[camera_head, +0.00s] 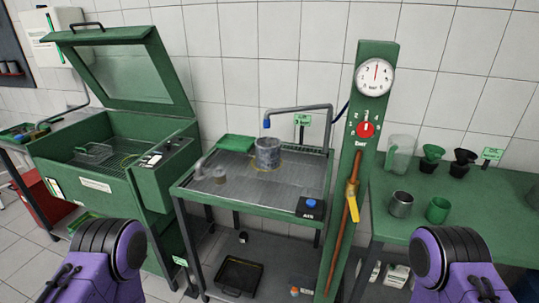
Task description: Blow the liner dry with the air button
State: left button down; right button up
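The liner (267,153), a grey metal cylinder, stands upright on the metal drain table (235,194) in the middle. A bent air pipe (298,108) arches over it, with a blue-tipped nozzle (267,123) above its left side. The air button (311,203) is a blue knob on a black box marked AIR at the table's front right corner. My two purple arms show at the lower left and lower right, well short of the table. Neither gripper's fingers are visible.
A green washer cabinet (95,180) with its lid raised stands at left. A green post with a gauge (375,76), red knob and yellow lever rises right of the table. A green bench (470,200) with jugs and cups is at right.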

dwell(0.4)
grip_shut()
dwell(1.6)
